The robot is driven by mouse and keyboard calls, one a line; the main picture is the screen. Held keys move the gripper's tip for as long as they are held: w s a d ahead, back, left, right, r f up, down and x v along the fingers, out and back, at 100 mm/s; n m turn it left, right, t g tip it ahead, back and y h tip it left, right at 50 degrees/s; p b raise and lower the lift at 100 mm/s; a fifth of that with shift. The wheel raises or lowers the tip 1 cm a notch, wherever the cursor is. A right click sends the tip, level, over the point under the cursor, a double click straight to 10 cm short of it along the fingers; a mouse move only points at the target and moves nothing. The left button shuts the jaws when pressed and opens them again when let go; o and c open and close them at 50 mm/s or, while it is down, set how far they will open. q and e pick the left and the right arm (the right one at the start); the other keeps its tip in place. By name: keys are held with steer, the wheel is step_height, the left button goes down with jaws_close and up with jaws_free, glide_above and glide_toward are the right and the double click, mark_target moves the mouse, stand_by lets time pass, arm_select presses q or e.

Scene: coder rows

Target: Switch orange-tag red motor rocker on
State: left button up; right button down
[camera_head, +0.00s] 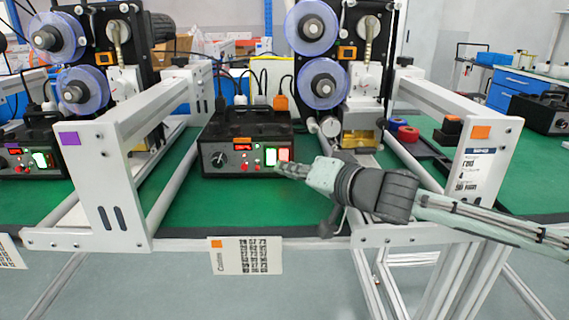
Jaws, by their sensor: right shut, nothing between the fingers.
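The black control box (225,136) with an orange tag (242,140) on its front top edge stands on the green bench mat in the middle. Its front has a dark knob (218,159), a small red display (240,148), small red buttons, a bright green rocker (270,156) and a bright red rocker (284,154) at the right end. My right gripper (281,169) is shut and empty, its fingertips just below the red rocker; whether they touch the box I cannot tell. My left gripper is not in view.
White frame rails (125,125) with a purple tag stand left of the box, and an orange-tagged frame end (478,160) stands right. Reel machines rise behind. Another control box (30,150) is at far left. A label card (246,256) hangs at the front edge.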

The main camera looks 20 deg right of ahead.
steer(key=shift+s, duration=0.2)
steer(key=shift+a, duration=0.1)
steer(key=shift+s+a+r+b, duration=0.1)
steer(key=shift+s+a+r, duration=0.1)
steer(key=shift+s, duration=0.6)
steer(key=shift+s+a+r+b, duration=0.15)
steer(key=shift+s+a, duration=0.1)
steer(key=shift+s, duration=0.55)
steer(key=shift+s+a+r+b, duration=0.1)
steer(key=shift+s+a, duration=0.1)
steer(key=shift+s, duration=0.6)
